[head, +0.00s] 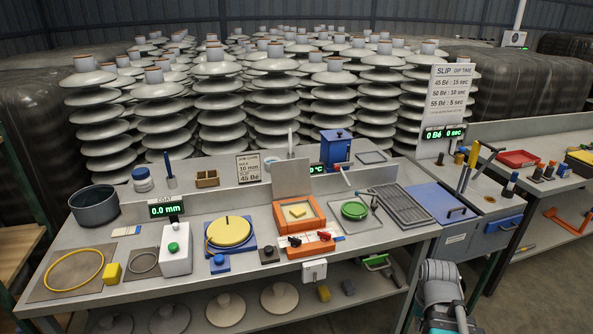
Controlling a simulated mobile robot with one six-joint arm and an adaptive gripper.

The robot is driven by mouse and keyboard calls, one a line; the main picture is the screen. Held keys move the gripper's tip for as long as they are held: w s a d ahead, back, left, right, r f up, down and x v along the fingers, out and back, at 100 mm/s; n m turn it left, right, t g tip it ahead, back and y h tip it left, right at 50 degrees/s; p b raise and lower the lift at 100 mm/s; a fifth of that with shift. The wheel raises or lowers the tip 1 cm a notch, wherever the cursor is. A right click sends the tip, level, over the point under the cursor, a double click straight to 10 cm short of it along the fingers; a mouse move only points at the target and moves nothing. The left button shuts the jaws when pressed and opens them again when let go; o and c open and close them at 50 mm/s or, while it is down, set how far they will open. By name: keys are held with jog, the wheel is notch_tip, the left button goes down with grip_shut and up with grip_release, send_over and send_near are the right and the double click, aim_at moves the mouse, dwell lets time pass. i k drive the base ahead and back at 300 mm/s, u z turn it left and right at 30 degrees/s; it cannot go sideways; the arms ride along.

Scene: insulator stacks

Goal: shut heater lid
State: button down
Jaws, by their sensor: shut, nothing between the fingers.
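The heater (306,241) is an orange box on the workbench, right of the middle. Its lid (292,178) is a flat grey panel standing upright at the back edge, so the heater is open. A yellow block (297,211) lies inside on a pale surface. Red and dark controls (323,236) show at the front. Part of my grey and teal arm shows at the bottom right, well away from the heater and in front of the bench. My gripper's fingers do not show.
A green disc (354,210) and a grey ribbed tray (401,205) lie to the right. A yellow disc on a blue base (229,232) is to the left. Tall insulator stacks (220,100) stand behind the bench.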

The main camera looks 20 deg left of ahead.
aim_at(291, 177)
jog(key=u, duration=0.6)
jog(key=i, duration=0.7)
jog(key=z, duration=0.65)
